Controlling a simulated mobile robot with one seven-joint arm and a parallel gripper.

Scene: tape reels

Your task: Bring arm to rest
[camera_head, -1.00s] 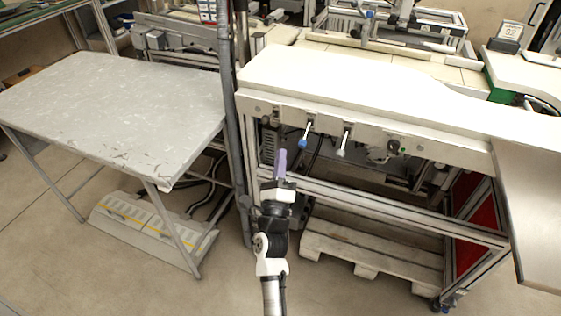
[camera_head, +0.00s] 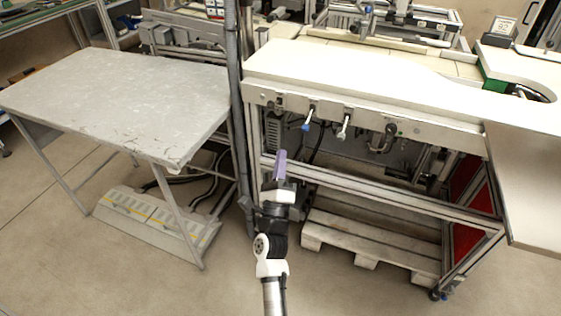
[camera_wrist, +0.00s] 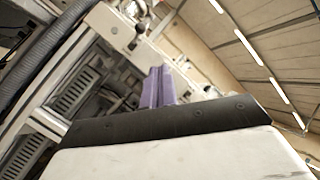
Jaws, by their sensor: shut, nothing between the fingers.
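My gripper (camera_head: 280,165) has purple fingers and points up and away from me, in front of the cream workbench (camera_head: 350,70). The fingers are together with nothing between them. In the wrist view the purple fingers (camera_wrist: 158,86) also show closed and empty above the dark gripper body. My arm rises from the bottom middle of the head view. The gripper appears apart from the bench frame behind it. No tape reel can be made out in these frames.
A grey table (camera_head: 120,100) stands at the left, its top bare. A wooden pallet (camera_head: 370,240) lies under the workbench. A vertical post (camera_head: 240,110) stands between the tables. Small levers (camera_head: 344,127) stick out of the bench front. The floor in front is clear.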

